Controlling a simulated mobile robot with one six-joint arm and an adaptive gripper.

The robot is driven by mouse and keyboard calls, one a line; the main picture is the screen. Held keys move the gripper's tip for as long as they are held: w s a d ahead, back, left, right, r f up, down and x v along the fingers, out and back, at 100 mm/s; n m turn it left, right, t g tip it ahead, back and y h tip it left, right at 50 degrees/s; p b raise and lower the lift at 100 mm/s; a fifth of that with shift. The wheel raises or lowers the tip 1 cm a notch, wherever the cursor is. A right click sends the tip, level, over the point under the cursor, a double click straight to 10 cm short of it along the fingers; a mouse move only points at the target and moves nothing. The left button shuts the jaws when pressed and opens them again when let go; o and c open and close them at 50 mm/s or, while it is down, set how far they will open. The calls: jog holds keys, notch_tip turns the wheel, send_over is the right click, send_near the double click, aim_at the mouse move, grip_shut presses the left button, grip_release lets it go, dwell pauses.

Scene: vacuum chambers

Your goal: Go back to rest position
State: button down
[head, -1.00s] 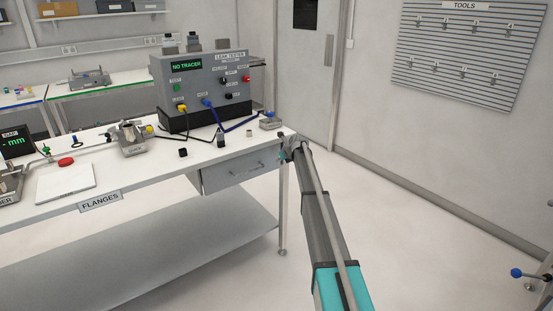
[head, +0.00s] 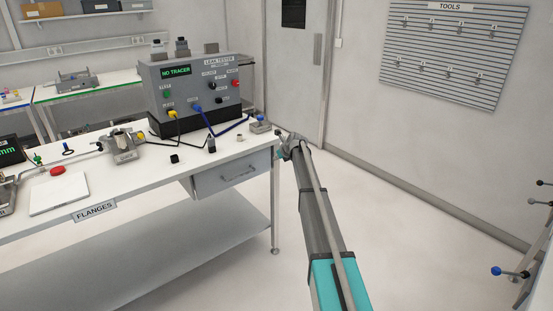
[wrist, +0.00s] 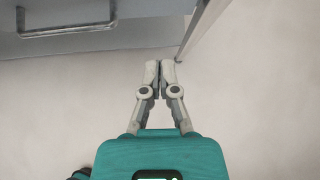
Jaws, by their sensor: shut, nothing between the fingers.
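My gripper (wrist: 160,75) shows in the wrist view with its two fingers together and nothing between them. It points down over bare floor, beside the front of the bench drawer (wrist: 60,18). In the head view my arm reaches forward past the right end of the flanges bench (head: 110,185).
The bench holds a leak tester (head: 195,90) reading NO TRACER, a metal fixture (head: 122,146) and a white plate (head: 60,195). A drawer (head: 235,174) sits under its right end. A stand with a blue knob (head: 496,271) is at far right. Floor between is clear.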

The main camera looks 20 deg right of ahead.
jog(key=s+a+f+n+g, duration=0.1)
jog(key=s+a+n, duration=0.35)
jog(key=s, duration=0.45)
jog(key=s+a+f+n+g+h, duration=0.1)
jog(key=s+a+f+n+g, duration=0.1)
jog(key=s+a+n, duration=0.5)
jog(key=s+a+f+n+g, duration=0.1)
jog(key=s+n, duration=0.4)
jog(key=s, duration=0.6)
jog(key=s+a+f+n+g+h, duration=0.1)
jog(key=s+a+n+g, duration=0.1)
jog(key=s+n, duration=0.9)
jog(key=s+a+n+g+h, duration=0.15)
jog(key=s+n, duration=0.25)
jog(key=s, duration=1.4)
notch_tip(320, 180, up, 12)
jog(key=w+p, duration=0.1)
jog(key=p, duration=1.1)
jog(key=shift+g, duration=0.45)
jog(key=shift+f, duration=0.1)
